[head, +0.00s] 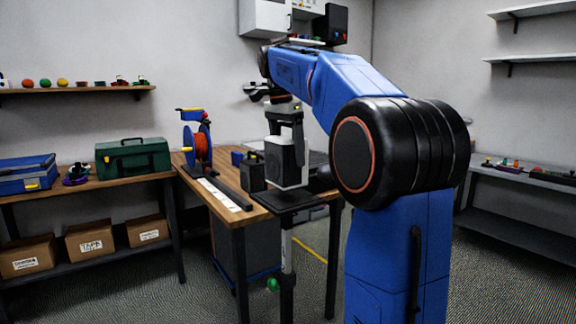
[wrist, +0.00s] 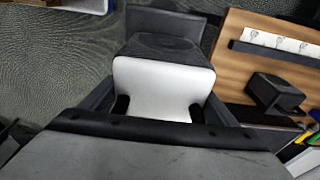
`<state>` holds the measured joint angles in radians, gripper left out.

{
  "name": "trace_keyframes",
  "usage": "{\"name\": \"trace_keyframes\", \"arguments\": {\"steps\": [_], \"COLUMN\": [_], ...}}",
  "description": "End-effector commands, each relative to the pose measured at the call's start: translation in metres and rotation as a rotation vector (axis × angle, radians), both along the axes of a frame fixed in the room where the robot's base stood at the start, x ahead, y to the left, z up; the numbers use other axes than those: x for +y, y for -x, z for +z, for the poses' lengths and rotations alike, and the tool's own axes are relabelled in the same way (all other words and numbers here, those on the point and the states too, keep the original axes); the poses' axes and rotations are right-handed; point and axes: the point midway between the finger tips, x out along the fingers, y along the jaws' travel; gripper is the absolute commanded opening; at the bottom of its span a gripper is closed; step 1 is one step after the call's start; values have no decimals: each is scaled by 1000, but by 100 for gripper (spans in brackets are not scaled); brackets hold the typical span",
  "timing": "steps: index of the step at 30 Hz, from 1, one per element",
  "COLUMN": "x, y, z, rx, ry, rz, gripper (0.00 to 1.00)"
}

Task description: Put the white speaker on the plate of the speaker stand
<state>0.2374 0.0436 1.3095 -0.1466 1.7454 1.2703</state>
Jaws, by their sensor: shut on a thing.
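The white speaker (head: 301,165), with a dark front, is held upright in my gripper (head: 285,122). In the wrist view, the white speaker (wrist: 160,82) sits between the two dark fingertips of my gripper (wrist: 158,110), which press on its sides. The speaker stand's dark square plate (head: 287,203) lies directly under the speaker in the head view, on a pole with a green knob. In the wrist view, part of the plate (wrist: 150,17) shows beyond the speaker's front. Whether the speaker's base touches the plate I cannot tell.
A dark box-shaped speaker (head: 251,172) stands on the wooden table (head: 232,217) left of the stand. It also shows in the wrist view (wrist: 276,92). Shelves line the walls.

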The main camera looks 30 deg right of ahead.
Motion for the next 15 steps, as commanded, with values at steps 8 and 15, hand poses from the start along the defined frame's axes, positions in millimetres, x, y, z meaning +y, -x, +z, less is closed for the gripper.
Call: {"name": "trace_keyframes", "arguments": {"steps": [8, 15], "x": [0, 0], "y": [1, 0], "z": [-31, -35], "rx": [0, -1], "ry": [0, 0], "rz": [0, 0], "gripper": [28, 28]}}
